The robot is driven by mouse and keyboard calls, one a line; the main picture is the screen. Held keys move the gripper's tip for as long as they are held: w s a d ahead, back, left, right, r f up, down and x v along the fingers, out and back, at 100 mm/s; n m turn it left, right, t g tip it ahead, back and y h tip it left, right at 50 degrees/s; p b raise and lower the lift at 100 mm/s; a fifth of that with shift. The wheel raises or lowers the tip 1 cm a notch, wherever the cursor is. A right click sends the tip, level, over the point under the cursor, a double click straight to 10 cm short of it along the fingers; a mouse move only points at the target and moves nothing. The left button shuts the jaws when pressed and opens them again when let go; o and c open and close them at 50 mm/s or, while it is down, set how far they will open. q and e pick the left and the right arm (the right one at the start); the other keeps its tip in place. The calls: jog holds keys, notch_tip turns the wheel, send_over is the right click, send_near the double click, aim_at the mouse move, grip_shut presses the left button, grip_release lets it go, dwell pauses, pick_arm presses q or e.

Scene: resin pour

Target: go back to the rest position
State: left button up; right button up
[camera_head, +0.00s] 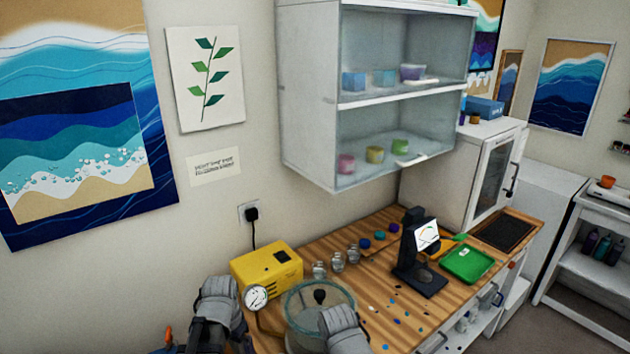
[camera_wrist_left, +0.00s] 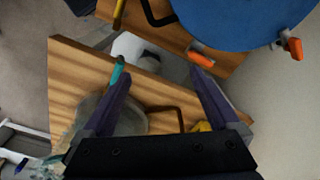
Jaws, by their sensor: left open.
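My left gripper (camera_wrist_left: 160,82) is open in the left wrist view, its two dark fingers wide apart with nothing held between them. Beyond the fingers are a wooden table edge and floor. In the head view the grey end of my left arm is at the bottom left, beside the yellow pump (camera_head: 268,268); its fingers are not clear there. The grey end of my right arm is at the bottom middle, in front of the clear round chamber (camera_head: 300,318), and hides part of it. My right fingers are not visible.
A wooden bench (camera_head: 405,325) holds small jars (camera_head: 338,262), a black stand (camera_head: 415,262) with a display, and a green tray (camera_head: 468,262). A wall cabinet (camera_head: 310,90) hangs above. In the left wrist view a blue round surface (camera_wrist_left: 235,18) and orange-handled tools (camera_wrist_left: 200,59) are close.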

pick_arm(q)
jog(key=s+d+b, duration=0.1)
jog(key=s+d, duration=0.3)
jog(key=d, duration=0.3)
jog(key=s+d+f+y, duration=0.1)
jog(key=s+d, duration=0.4)
jog(key=d, duration=0.2)
jog(key=shift+d+f+g+b, duration=0.2)
jog(key=shift+f+g+b, duration=0.1)
jog(key=shift+g+b, duration=0.1)
dwell(0.4)
